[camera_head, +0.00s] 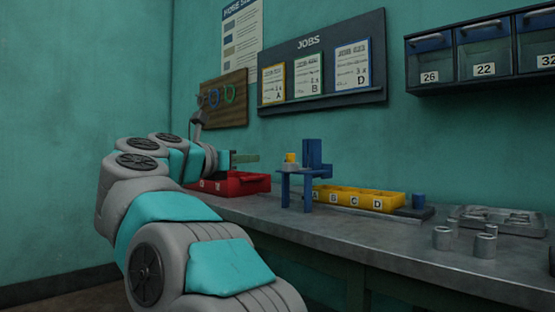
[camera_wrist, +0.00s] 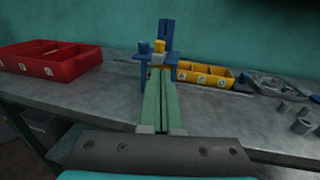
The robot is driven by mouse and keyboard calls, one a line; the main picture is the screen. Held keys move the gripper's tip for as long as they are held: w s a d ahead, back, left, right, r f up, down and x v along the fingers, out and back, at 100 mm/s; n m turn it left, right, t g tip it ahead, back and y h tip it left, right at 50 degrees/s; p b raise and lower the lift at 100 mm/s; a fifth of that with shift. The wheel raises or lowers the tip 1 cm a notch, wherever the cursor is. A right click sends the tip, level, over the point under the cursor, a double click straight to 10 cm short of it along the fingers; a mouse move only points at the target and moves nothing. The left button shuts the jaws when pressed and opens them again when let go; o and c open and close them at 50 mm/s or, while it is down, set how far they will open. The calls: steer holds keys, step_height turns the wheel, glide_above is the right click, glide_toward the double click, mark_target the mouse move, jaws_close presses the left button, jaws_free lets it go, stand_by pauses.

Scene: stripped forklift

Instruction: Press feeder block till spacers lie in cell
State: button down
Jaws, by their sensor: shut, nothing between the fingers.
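The blue feeder stand (camera_head: 313,155) is upright on the bench, with a tall blue back and a raised platform on legs. A small yellow block (camera_head: 290,157) sits at its top over a grey piece; I take it as the feeder block. It also shows in the wrist view (camera_wrist: 158,46). The yellow tray (camera_head: 352,199), with cells lettered A to D, lies beside and behind the stand. My gripper (camera_head: 257,157) has green fingers, closed together and empty, left of the yellow block and apart from it. In the wrist view the fingers (camera_wrist: 160,82) point toward the feeder. Spacers inside the feeder or cells cannot be made out.
A red divided bin (camera_head: 245,184) stands left on the bench. Several grey cylinders (camera_head: 442,238) and a metal tray (camera_head: 497,217) are at the right. A blue cylinder (camera_head: 418,201) stands on a dark pad. The bench front is clear.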

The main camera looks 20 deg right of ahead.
mark_target(288, 156)
steer(key=p+x, duration=0.2)
steer(key=x, duration=1.2)
steer(key=shift+r, duration=0.1)
steer(key=shift+w, duration=0.1)
